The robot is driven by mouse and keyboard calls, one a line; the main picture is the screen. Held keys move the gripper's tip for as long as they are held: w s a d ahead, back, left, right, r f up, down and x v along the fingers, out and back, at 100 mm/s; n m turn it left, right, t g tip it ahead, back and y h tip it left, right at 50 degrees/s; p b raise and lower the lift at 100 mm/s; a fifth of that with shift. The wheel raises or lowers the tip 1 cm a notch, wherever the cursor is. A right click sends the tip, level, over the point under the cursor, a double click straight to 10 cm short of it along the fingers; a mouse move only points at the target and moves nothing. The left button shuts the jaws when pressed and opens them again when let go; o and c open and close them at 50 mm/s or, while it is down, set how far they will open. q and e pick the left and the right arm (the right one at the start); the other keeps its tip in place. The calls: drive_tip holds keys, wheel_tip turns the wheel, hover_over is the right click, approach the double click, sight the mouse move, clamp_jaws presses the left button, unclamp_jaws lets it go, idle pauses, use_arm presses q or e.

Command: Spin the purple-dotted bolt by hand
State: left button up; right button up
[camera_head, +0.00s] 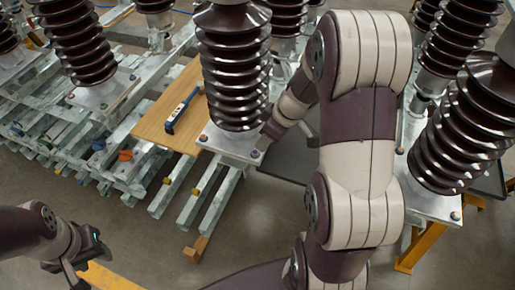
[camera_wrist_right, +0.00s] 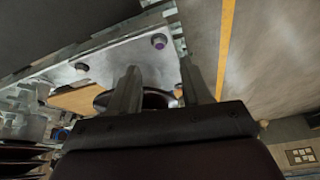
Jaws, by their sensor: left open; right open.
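The purple-dotted bolt (camera_wrist_right: 159,41) sits at a corner of a grey metal base plate (camera_wrist_right: 120,60) in the right wrist view. In the head view a bolt (camera_head: 255,153) shows at the near right corner of the plate under the middle insulator. My right gripper (camera_wrist_right: 160,65) is open and empty, its two fingers pointing toward the plate edge, with the bolt just beyond and between the fingertips. Its fingers are mostly hidden in the head view.
Another bolt (camera_wrist_right: 82,68) sits on the same plate. Brown ribbed insulators (camera_head: 235,70) stand all around. A blue-black tool (camera_head: 182,110) lies on a wooden board (camera_head: 155,122). Metal rails (camera_head: 205,205) jut out below. The floor (camera_head: 270,215) in front is clear.

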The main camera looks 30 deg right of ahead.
sight(255, 152)
drive_tip(key=b+x, duration=0.1)
drive_tip(key=x, duration=0.6)
drive_tip(key=shift+w+f, duration=0.1)
drive_tip(key=shift+f, duration=0.25)
clamp_jaws()
drive_tip(key=shift+a, duration=0.1)
